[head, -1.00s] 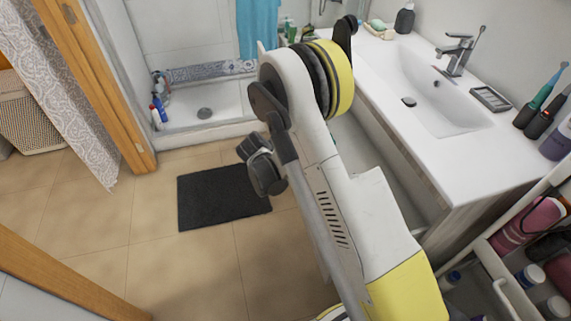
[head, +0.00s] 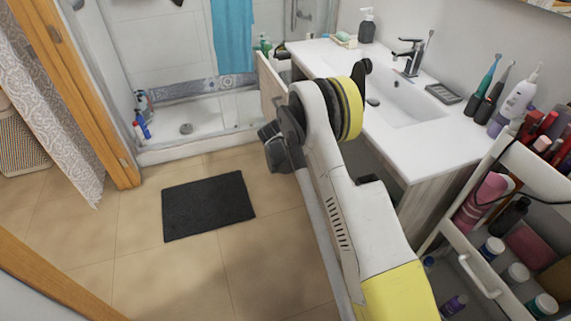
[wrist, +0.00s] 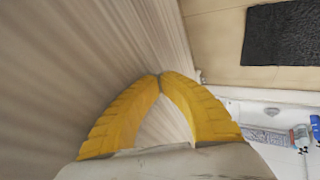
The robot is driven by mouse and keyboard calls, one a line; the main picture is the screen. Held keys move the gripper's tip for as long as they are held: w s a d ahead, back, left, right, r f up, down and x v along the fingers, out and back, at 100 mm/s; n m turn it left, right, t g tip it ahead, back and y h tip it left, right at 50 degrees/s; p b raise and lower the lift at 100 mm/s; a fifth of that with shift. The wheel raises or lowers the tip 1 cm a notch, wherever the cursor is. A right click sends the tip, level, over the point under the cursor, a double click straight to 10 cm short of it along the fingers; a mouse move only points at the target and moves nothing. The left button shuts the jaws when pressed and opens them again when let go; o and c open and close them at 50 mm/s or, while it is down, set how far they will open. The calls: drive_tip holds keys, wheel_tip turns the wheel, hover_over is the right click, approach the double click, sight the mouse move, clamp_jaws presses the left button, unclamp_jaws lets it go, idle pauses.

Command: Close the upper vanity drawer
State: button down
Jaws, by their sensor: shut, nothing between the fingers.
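The white-topped vanity (head: 415,150) stands right of centre in the head view. A pale panel (head: 270,90), seemingly the front of the upper drawer, stands out from the vanity left of my arm. The drawer's inside is mostly hidden behind my arm. In the wrist view, my gripper (wrist: 160,76) is shut, its two yellow fingertips meeting with nothing between them. A pale wood-grained surface (wrist: 70,60), likely the drawer front, fills the left side close to the fingers. I cannot tell whether they touch it. The fingers are hidden in the head view.
A cart (head: 475,265) with bottles and jars stands at the lower right, close to my arm. A dark mat (head: 208,205) lies on the open tiled floor to the left. The shower tray (head: 195,125) is at the back. Toothbrushes and a soap dispenser (head: 367,25) stand on the vanity top.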

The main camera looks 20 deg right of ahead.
drive_tip(key=d, duration=1.6)
drive_tip(key=shift+d+b, duration=0.3)
